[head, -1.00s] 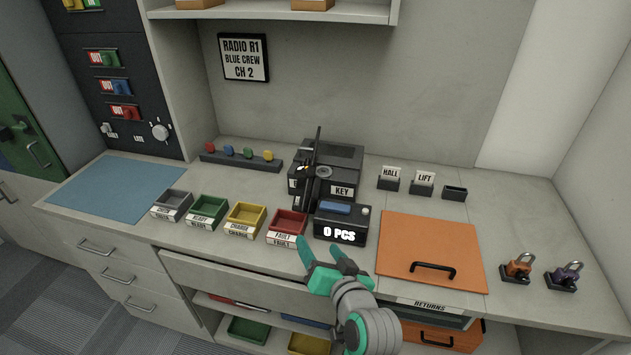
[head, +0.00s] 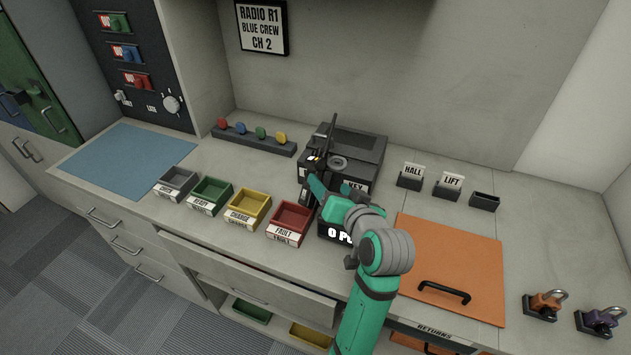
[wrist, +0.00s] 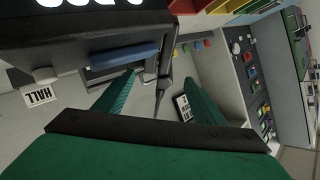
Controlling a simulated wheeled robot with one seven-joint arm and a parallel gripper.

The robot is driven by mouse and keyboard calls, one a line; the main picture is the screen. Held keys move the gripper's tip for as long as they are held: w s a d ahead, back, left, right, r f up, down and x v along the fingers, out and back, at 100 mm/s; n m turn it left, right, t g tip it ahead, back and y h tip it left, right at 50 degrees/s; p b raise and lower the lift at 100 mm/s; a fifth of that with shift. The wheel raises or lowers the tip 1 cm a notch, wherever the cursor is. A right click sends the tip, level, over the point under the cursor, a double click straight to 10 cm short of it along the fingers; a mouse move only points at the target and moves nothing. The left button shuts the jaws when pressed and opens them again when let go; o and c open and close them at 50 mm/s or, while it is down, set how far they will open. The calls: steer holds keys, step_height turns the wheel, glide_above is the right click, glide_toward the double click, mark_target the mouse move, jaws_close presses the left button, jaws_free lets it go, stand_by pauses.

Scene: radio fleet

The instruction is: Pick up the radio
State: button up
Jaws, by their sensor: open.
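The radio (head: 309,167) is a dark handset with a thin upright antenna, standing in front of the black KEY box in the middle of the counter. My gripper (head: 316,188) is open right at the radio in the head view and covers its lower part. Whether the radio's body is between the fingers, or touching them, I cannot tell. In the wrist view the two green fingers of my gripper (wrist: 152,95) are spread apart, and a thin dark rod, probably the antenna, shows between them.
The black KEY box (head: 352,150) stands behind, and a "0 PCS" counter (head: 330,233) is partly hidden by my arm. A red FAULT tray (head: 289,222) lies to the left, an orange panel (head: 450,260) to the right. A blue mat (head: 125,160) at far left is bare.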

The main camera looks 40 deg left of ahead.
mark_target(322, 176)
steer(key=shift+x, duration=2.9)
steer(key=shift+c, duration=0.6)
jaws_close()
